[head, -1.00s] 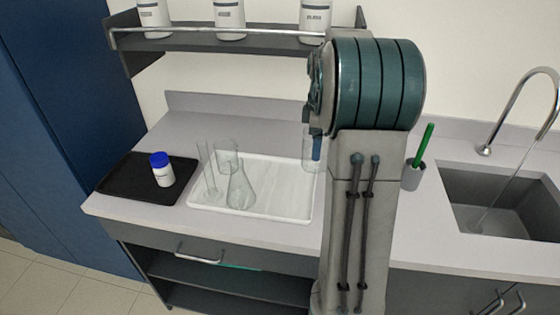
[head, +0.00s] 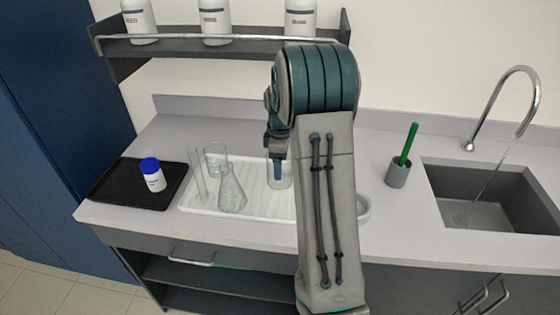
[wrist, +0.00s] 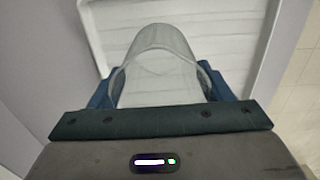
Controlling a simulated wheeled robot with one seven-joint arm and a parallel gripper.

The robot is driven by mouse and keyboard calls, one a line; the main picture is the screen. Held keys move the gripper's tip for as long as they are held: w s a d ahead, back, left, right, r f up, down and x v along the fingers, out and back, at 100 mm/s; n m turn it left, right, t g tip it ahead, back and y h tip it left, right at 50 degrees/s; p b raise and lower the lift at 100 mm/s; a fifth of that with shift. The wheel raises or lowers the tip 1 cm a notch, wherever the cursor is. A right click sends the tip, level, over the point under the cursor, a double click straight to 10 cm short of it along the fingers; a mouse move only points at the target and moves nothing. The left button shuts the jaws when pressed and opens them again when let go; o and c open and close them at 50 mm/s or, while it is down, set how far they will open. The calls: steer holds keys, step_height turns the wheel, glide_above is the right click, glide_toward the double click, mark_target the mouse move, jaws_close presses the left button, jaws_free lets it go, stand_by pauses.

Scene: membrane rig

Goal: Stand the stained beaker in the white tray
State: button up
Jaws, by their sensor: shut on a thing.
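My gripper (head: 278,168) is shut on a clear glass beaker (wrist: 158,68), with a blue finger on either side of it in the wrist view. In the head view the held beaker (head: 287,182) is upright over the right part of the white tray (head: 255,212), partly hidden by my arm. I cannot tell whether its base touches the tray, and no stain shows clearly. The tray's ribbed floor (wrist: 218,40) lies below the beaker in the wrist view.
A flask (head: 232,195), a slim glass cylinder (head: 198,182) and another beaker (head: 215,157) stand in the tray's left part. A black tray (head: 115,190) with a blue-capped jar (head: 152,177) lies left. A brush holder (head: 398,174) and sink (head: 490,195) are right.

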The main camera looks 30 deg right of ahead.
steer(key=o, duration=0.6)
steer(key=shift+f, duration=0.2)
steer(key=o, duration=0.4)
steer(key=shift+r, duration=0.1)
step_height(320, 180, up, 12)
steer(key=b, duration=0.1)
steer(key=s+a+r+m, duration=0.3)
steer(key=s+a, duration=0.2)
steer(key=s, duration=0.1)
steer(key=s+a+f+m+t, duration=0.1)
steer(key=s+a+m, duration=0.1)
steer(key=s, duration=0.4)
steer(key=s+a+f+m+t, duration=0.1)
steer(key=s+a+m, duration=0.2)
steer(key=s+a, duration=0.2)
steer(key=s+a+f+m+t, duration=0.1)
steer(key=s+a+m, duration=0.2)
steer(key=s, duration=0.6)
steer(key=shift+s+a+f, duration=0.1)
steer(key=shift+a+f, duration=0.25)
steer(key=shift+f, duration=0.05)
